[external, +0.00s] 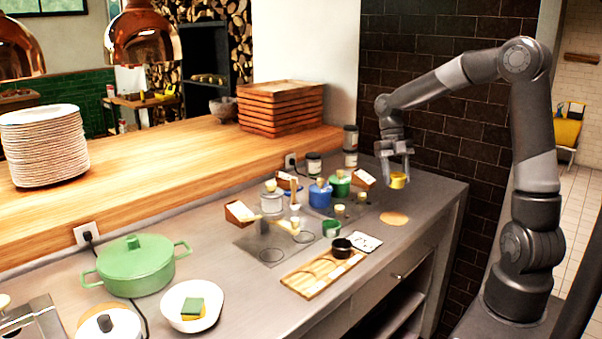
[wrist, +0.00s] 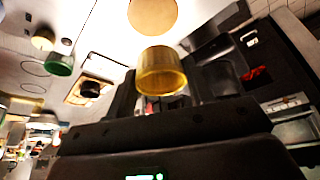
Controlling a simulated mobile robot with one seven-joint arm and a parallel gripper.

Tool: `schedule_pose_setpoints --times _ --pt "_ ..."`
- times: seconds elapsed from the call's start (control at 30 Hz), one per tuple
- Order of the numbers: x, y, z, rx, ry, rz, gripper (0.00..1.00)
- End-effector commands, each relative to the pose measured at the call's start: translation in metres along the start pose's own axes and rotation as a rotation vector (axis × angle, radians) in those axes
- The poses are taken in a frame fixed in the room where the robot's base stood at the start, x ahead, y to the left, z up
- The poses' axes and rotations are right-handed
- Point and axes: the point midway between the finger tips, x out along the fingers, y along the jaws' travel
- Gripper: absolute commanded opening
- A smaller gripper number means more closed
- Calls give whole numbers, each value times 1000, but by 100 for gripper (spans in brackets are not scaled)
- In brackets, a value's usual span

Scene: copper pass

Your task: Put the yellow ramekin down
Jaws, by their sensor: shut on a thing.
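The yellow ramekin (external: 398,181) is between the fingers of my gripper (external: 397,176), held in the air above the right end of the steel counter. In the wrist view the yellow ramekin (wrist: 161,72) shows in front of the dark gripper body, with its inside partly visible. My gripper is shut on it. A round tan mat (external: 394,218) lies on the counter below and is bare. The mat also shows in the wrist view (wrist: 152,14), just beyond the ramekin.
A green ramekin (external: 331,229) and a black ramekin (external: 341,248) stand left of the mat, the black one on a striped wooden board (external: 300,283). A white patterned card (external: 365,243) lies near the mat. Lidded pots, including a blue one (external: 320,194), stand behind.

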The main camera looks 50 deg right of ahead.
Motion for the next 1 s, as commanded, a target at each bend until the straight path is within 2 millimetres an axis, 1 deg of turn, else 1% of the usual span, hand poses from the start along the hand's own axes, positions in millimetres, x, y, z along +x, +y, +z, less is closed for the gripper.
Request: schedule_pose_setpoints --times 0.03,0.13,0.2,0.27,0.37,0.6,0.7,0.83,1.0 --pt "-1 -5 -1 -41 -2 -18 25" --pt "-2 -11 -4 -105 -1 -44 25" --pt "-1 -11 -4 -130 0 -54 25" --pt "2 -7 -4 -142 1 -58 25" --pt "12 9 -2 -150 2 -60 25" --pt "44 65 7 -150 3 -60 25" --pt "55 84 10 -148 2 -59 25" --pt "64 98 13 -144 0 -58 25" --pt "71 103 16 -142 0 -59 25"
